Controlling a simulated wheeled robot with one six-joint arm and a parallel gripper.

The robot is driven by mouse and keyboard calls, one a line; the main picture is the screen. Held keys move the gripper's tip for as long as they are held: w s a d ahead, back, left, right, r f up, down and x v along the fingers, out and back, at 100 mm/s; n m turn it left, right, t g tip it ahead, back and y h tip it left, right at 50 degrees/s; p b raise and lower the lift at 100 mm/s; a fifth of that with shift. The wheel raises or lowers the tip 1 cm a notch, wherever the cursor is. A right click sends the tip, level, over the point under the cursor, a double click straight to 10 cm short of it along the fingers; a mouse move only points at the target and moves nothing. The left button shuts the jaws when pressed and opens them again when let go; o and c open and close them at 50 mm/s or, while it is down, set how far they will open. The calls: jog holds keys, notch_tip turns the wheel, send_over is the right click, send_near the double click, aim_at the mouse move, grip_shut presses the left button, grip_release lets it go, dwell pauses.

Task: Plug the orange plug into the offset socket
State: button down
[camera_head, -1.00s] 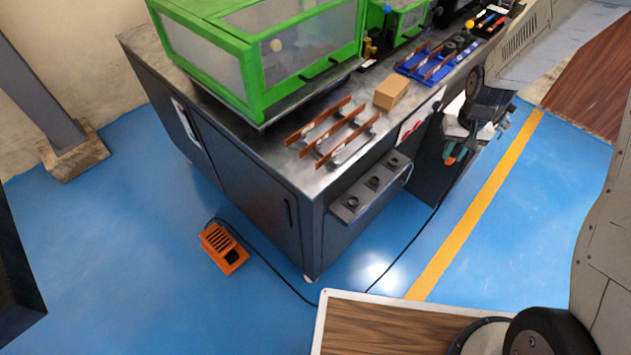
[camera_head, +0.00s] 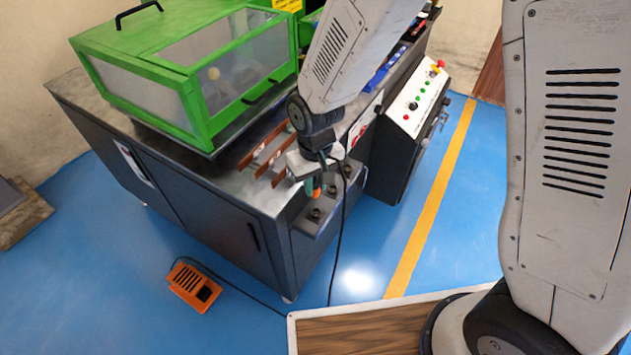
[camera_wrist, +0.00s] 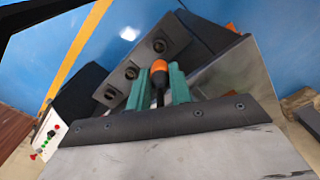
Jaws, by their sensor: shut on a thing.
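My gripper (camera_head: 315,187) is shut on the orange plug (camera_head: 317,193), which hangs low between the fingers in the head view. In the wrist view the plug's orange end (camera_wrist: 159,67) and black body show between the green fingers of my gripper (camera_wrist: 157,80). The dark socket panel (camera_wrist: 145,58) lies beyond the plug. The plug appears above the panel and apart from the sockets. I cannot tell which socket is the offset one.
The panel juts from the dark bench (camera_head: 235,185). Copper bars (camera_head: 268,150) stand on the bench top beside my wrist. A green guard box (camera_head: 190,75) is behind them. A black cable (camera_head: 340,235) hangs near my gripper. An orange foot pedal (camera_head: 193,287) lies on the floor.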

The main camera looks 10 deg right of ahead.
jog(key=shift+s+f, duration=0.1)
jog(key=shift+f, duration=2.8)
jog(key=shift+f, duration=1.15)
jog(key=c, duration=1.2)
grip_release()
jog(key=shift+r, duration=3.85)
